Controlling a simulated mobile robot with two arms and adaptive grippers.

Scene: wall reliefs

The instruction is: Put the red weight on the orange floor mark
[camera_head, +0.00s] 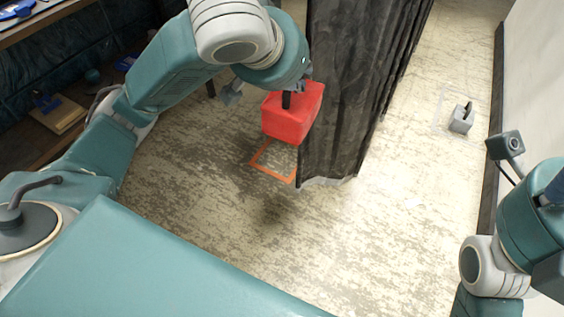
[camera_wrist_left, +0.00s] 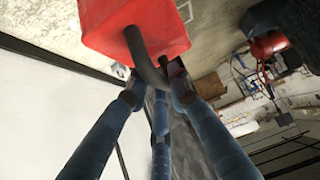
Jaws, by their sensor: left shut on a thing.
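The red weight (camera_head: 290,120) hangs from its dark handle in my left gripper (camera_head: 289,97). It is held in the air, close to the left edge of the black curtain. In the left wrist view the red weight (camera_wrist_left: 120,22) fills the top, and the blue fingers of the left gripper (camera_wrist_left: 158,92) are shut at its dark curved handle. The orange floor mark (camera_head: 259,154) is a square outline on the floor, seen just below the weight in the head view. The weight hides part of it. My right gripper is out of view; only its arm shows at the lower right.
A black curtain (camera_head: 345,95) hangs right beside the weight and the mark. A grey block with a dark handle (camera_head: 461,120) stands on the floor near the right wall. Shelves (camera_head: 38,22) with tools are at the upper left. The floor in front is clear.

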